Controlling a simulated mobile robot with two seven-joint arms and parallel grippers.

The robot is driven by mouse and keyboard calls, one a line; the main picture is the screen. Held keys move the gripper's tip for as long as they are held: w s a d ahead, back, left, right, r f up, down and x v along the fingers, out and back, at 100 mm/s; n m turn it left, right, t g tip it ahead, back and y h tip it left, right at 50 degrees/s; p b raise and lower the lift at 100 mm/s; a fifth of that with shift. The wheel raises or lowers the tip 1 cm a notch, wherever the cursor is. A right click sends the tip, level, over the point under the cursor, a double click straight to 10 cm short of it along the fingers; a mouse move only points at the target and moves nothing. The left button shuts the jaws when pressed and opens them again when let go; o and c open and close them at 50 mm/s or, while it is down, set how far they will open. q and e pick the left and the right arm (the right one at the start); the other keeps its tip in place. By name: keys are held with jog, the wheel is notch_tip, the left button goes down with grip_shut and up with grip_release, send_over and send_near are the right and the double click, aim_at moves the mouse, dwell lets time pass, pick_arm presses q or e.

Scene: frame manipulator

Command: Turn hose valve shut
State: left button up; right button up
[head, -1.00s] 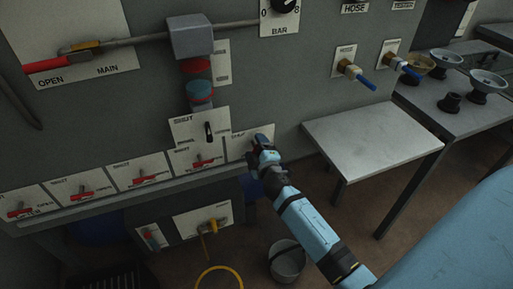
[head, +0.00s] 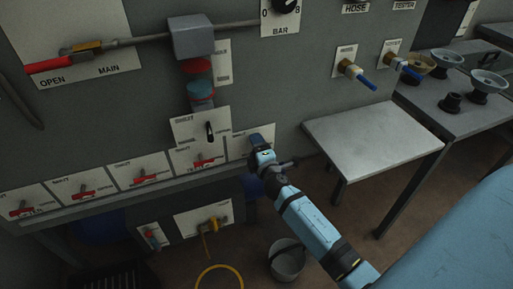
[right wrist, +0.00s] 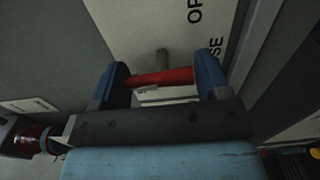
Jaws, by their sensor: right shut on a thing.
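My right gripper (head: 258,143) is at the rightmost white valve plate (head: 238,145) of the lower row, and hides that valve in the head view. In the right wrist view, its two blue fingers (right wrist: 165,80) are shut on a red valve handle (right wrist: 160,77). A grey stem shows behind the handle. The plate behind carries partly cut-off letters, "OP" and "SE". The handle lies across the space between the fingers. My left gripper is not in view.
Several similar red-handled valves (head: 142,172) line the row to the left. A black-handled valve (head: 210,131) sits just above left. Two blue-handled taps (head: 362,79) stick out above a metal side table (head: 375,135). A bucket (head: 287,260) stands on the floor below.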

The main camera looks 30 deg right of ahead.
jog(key=shift+r, duration=0.15)
jog(key=o, duration=0.9)
jog(key=shift+s+f, duration=0.2)
jog(key=shift+s, duration=0.1)
pick_arm(q)
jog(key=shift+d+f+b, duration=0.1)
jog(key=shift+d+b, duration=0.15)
jog(key=shift+b, duration=0.95)
pick_arm(e)
jog(key=v, duration=1.3)
jog(key=shift+s, duration=0.1)
